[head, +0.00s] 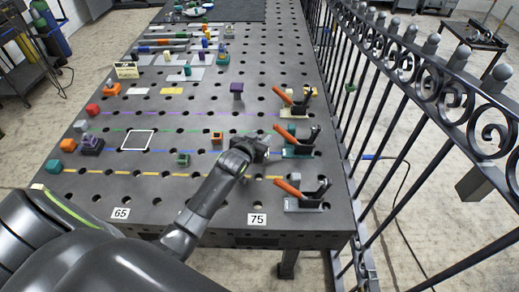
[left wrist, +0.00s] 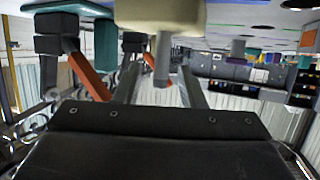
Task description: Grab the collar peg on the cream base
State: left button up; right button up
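In the left wrist view, where the scene looks upside down, a cream base (left wrist: 160,14) is at the top centre. A grey peg (left wrist: 162,62) sticks out of it, with a wider section near the cream block. My left gripper (left wrist: 160,82) has its two fingers spread on either side of the peg, with gaps visible on both sides. In the head view my left gripper (head: 262,148) is low over the table beside the teal-based clamp. My right gripper is not in view.
A teal-based clamp (head: 298,151) with an orange handle stands just right of the gripper. Similar clamps stand behind and in front of it. A black fence (head: 400,120) runs along the table's right side.

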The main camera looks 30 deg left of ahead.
pick_arm(q)
jog(key=shift+c, duration=0.3)
grip_shut()
dwell(1.1)
jog(key=shift+r, duration=0.1)
